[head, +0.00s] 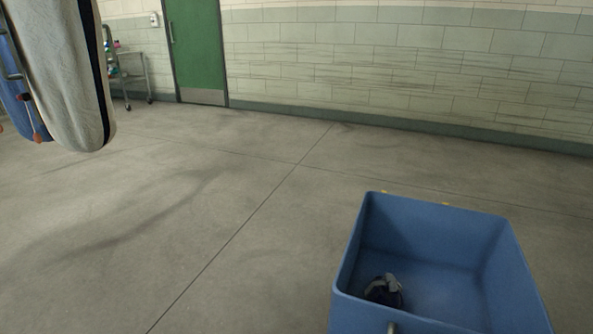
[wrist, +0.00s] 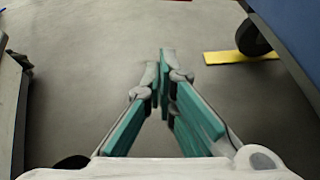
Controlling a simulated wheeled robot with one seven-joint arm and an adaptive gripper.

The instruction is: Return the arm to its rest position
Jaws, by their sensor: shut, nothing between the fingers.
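My gripper (wrist: 162,75) shows in the wrist view with its teal-padded fingers drawn together at the tips. Nothing is between them, and bare grey floor lies beyond. The gripper cannot be made out in the head view. A blue open bin (head: 430,208) stands at the lower right of the head view. A small dark and pale bundle (head: 383,290) lies on its floor near the left corner.
A long pale padded item (head: 65,70) with a dark edge hangs at upper left. A trolley (head: 128,75) and green door (head: 196,50) are behind. In the wrist view, a black wheel (wrist: 253,38) and yellow strip (wrist: 240,57) are at upper right. Mid-floor is clear.

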